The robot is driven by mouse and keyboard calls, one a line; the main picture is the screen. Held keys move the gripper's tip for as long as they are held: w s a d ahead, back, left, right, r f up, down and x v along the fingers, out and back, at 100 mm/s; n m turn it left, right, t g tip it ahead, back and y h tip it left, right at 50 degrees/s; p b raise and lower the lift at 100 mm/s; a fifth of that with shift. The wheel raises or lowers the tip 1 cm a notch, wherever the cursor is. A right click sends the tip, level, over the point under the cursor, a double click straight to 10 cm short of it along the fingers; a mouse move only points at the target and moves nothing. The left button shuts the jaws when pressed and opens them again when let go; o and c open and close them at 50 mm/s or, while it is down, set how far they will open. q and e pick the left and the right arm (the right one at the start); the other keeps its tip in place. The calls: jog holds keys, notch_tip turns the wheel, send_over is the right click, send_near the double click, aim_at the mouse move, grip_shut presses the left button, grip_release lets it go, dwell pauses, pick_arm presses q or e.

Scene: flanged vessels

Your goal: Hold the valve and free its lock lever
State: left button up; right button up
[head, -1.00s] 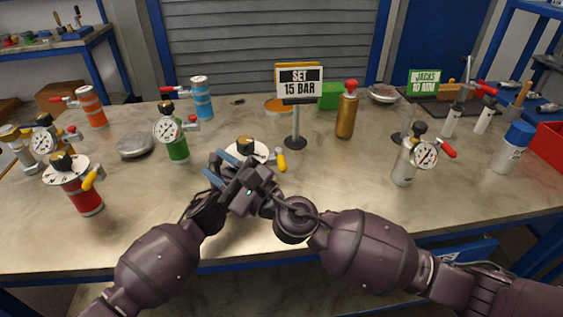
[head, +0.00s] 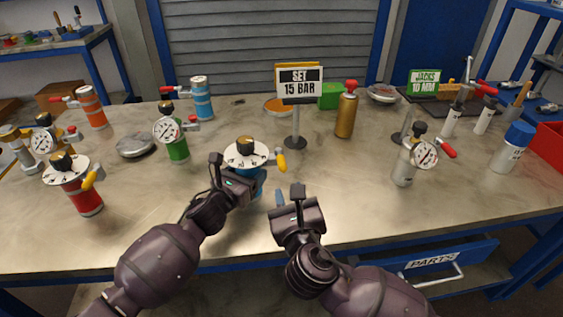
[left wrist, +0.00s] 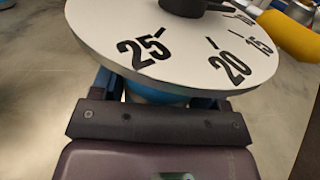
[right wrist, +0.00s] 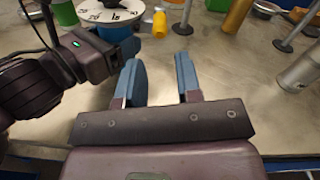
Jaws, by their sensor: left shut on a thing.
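The valve (head: 247,153) has a white numbered dial on a blue body, a black and brass knob on top and a yellow lever (head: 281,162) at its right side. The dial (left wrist: 180,45) fills the top of the left wrist view, with 25, 20 and 15 readable. My left gripper (head: 246,187) is shut on the blue body below the dial; its fingers are mostly hidden under the dial. My right gripper (right wrist: 160,80) is open and empty, apart from the valve, in front and to the right of it. The yellow lever also shows in the right wrist view (right wrist: 160,24).
A sign reading SET 15 BAR (head: 299,84) stands behind the valve to the right. A similar red-bodied valve (head: 82,190) and a green gauge bottle (head: 174,140) stand left. A grey gauge bottle (head: 405,165) stands right. The table front right is clear.

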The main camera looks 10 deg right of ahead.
aim_at(284, 170)
jog(key=w, duration=1)
jog(key=shift+w+a, duration=0.25)
jog(key=shift+w, duration=0.05)
jog(key=shift+c, duration=0.3)
grip_shut()
